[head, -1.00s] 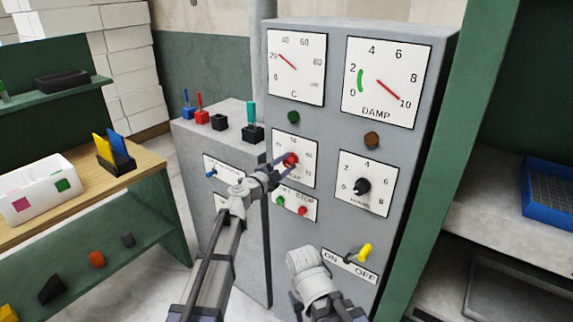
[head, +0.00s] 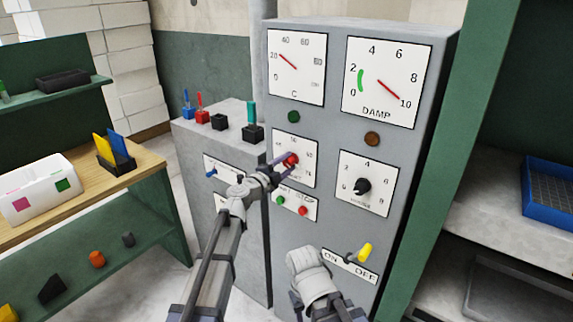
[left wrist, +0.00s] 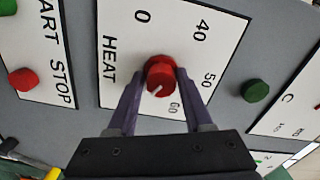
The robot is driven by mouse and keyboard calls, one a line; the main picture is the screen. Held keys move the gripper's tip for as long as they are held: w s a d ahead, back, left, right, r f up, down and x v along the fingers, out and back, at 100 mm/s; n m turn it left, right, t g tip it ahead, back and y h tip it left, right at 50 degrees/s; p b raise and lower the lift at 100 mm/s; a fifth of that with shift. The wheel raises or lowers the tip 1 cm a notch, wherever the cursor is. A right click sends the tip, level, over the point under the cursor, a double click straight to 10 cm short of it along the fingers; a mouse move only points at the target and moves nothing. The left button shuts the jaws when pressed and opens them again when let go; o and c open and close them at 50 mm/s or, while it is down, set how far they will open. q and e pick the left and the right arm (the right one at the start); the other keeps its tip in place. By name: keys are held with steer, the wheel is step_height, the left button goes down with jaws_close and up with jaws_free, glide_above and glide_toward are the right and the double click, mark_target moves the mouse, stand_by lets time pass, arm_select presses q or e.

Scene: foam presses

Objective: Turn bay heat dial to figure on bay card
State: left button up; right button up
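The red heat dial (head: 291,160) sits on a white plate on the grey cabinet. In the left wrist view the dial (left wrist: 161,72) has a pale pointer mark toward the lower left, near the 60 side of the HEAT scale (left wrist: 110,58). My left gripper (head: 279,165) is at the dial. Its two purple fingers (left wrist: 160,78) stand on either side of the knob and look closed against it. I cannot make out a bay card with a figure. My right arm shows at the lower middle of the head view, but its fingers do not show.
A black dial (head: 362,187), a yellow ON/OFF lever (head: 364,251) and green and red START/STOP buttons (head: 303,211) are close by. Two gauges, C (head: 297,75) and DAMP (head: 385,95), are above. A lower grey box (head: 225,135) with coloured levers stands left.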

arm_select(q)
steer(key=o, duration=0.3)
steer(key=v, duration=0.7)
steer(key=shift+s+a, duration=0.25)
steer(key=shift+s, duration=0.05)
